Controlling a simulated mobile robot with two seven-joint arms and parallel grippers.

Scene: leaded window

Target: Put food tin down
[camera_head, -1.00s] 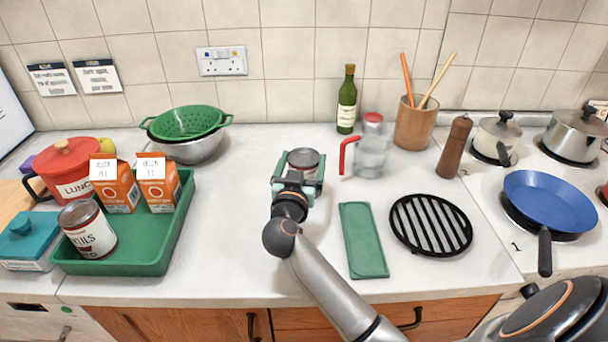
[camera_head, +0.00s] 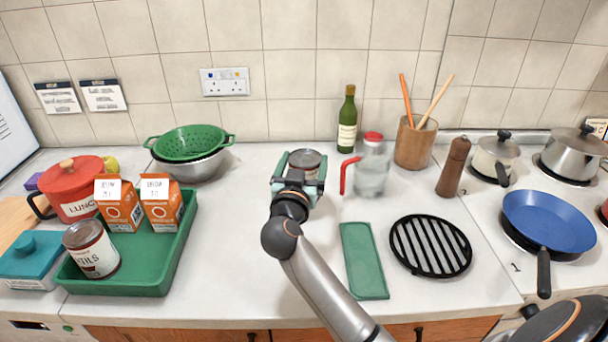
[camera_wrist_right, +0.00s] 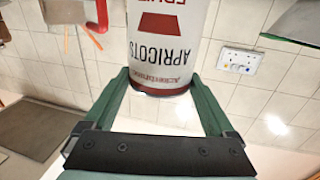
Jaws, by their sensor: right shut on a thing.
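My right gripper (camera_head: 299,178) is shut on the food tin (camera_head: 306,160), one finger on each side of it. In the head view the tin's grey lid shows between the fingers, above the back middle of the counter. The right wrist view shows the tin (camera_wrist_right: 165,40) with a white and red label reading APRICOTS, between the green fingers of the gripper (camera_wrist_right: 160,88). The tin's base is hidden in the head view, so I cannot tell whether it touches the counter. My left gripper is not in view.
A green tray (camera_head: 180,262) at left holds another tin (camera_head: 92,250) and two orange cartons (camera_head: 160,203). A jug (camera_head: 372,170) with red lid and handle stands close right of the held tin. A green mat (camera_head: 363,260) and black trivet (camera_head: 430,246) lie nearer. Counter left of my gripper is bare.

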